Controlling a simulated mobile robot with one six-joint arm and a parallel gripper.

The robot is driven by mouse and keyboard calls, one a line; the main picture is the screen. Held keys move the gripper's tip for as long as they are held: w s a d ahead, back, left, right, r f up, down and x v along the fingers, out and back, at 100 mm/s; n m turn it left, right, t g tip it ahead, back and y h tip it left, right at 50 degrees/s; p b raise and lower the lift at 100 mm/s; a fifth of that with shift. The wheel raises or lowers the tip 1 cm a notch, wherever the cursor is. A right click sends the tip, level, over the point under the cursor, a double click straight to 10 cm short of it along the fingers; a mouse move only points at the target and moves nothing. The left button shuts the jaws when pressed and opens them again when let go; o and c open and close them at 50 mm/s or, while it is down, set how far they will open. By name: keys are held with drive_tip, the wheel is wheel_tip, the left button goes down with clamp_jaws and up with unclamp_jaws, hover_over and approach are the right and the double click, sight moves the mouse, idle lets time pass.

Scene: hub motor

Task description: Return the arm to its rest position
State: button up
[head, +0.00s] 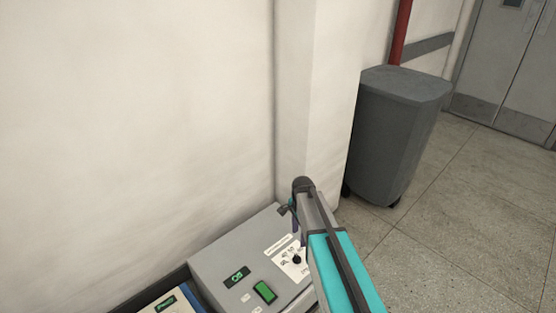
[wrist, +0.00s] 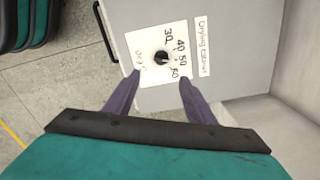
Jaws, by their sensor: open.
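My gripper (wrist: 160,78) shows in the wrist view as two dark purple fingers, spread apart with nothing between them. Its fingertips are at the lower edge of a white dial plate (wrist: 148,32) with numbers and a black knob (wrist: 161,57), on a grey panel labelled "Drying cabinet". The knob lies just beyond the tips; I cannot tell whether they touch the panel. In the head view my teal arm reaches over the grey drying cabinet (head: 225,253), and my gripper (head: 287,211) is mostly hidden behind the arm's end.
The wall and a pillar (head: 318,100) are close behind. A grey bin (head: 395,140) stands right. The floor (head: 460,220) at right is clear.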

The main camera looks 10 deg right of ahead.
drive_tip(key=shift+s, duration=0.1)
drive_tip(key=s+f+n, duration=0.2)
drive_tip(key=s+n, duration=1.2)
drive_tip(key=s, duration=0.1)
drive_tip(key=s+f+n+g, duration=0.1)
drive_tip(key=s+f+g, duration=0.1)
drive_tip(key=s+f, duration=0.85)
drive_tip(key=s+f+g, duration=0.2)
drive_tip(key=s+f, duration=0.6)
drive_tip(key=s, duration=0.6)
wheel_tip(320, 180, up, 12)
drive_tip(key=s+g+p, duration=0.1)
drive_tip(key=s+p, duration=0.1)
drive_tip(key=p, duration=1)
drive_tip(key=shift+a+r, duration=0.25)
